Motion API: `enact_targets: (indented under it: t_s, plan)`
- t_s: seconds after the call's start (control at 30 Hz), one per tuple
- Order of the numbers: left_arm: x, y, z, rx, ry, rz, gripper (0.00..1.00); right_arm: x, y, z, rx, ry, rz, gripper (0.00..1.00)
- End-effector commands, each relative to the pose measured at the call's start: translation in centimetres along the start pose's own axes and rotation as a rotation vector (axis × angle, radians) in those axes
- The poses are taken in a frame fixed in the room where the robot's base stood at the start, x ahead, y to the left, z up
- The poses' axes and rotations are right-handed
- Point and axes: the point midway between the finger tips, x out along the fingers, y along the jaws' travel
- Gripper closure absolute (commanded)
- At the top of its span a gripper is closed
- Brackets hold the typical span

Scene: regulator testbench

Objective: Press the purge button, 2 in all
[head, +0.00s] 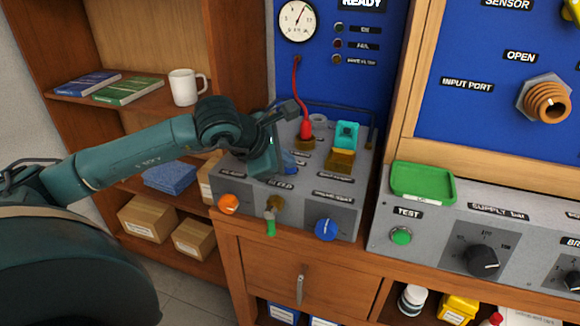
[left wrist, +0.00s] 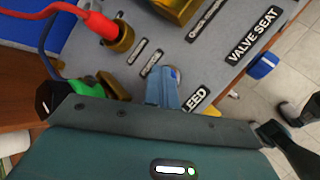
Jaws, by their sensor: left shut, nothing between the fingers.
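The grey test box (head: 345,203) stands on the wooden cabinet. My left gripper (head: 288,163) is over the left part of its top, fingers shut and empty, pointing down. In the left wrist view the shut blue fingers (left wrist: 165,90) reach the box top beside a small round metal-rimmed piece (left wrist: 175,73), which they partly cover. It may be the purge button, but I read no purge label. Whether the fingertips touch it I cannot tell. A label ending in "EED" (left wrist: 195,99) is partly hidden. My right gripper is not in view.
A red hose plug (head: 306,129) rises close behind the gripper, and a teal and yellow block (head: 345,145) stands to its right. Orange (head: 229,204) and blue (head: 326,230) knobs are on the box front. A green tray (head: 423,183) lies on the right-hand console.

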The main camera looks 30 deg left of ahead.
Motion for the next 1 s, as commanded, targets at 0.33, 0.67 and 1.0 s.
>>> enact_targets:
  t_s: [0.33, 0.67, 1.0]
  plan:
    - [-0.9, 0.7, 0.7, -0.001, 0.0, -0.001, 1.0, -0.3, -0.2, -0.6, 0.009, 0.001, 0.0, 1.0]
    - [-1.2, 0.8, 0.9, 0.0, 0.001, -0.002, 1.0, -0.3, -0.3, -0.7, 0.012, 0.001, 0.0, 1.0]
    - [-2.5, 1.8, 1.8, 0.0, -0.001, 0.001, 1.0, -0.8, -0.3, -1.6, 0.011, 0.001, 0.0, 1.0]
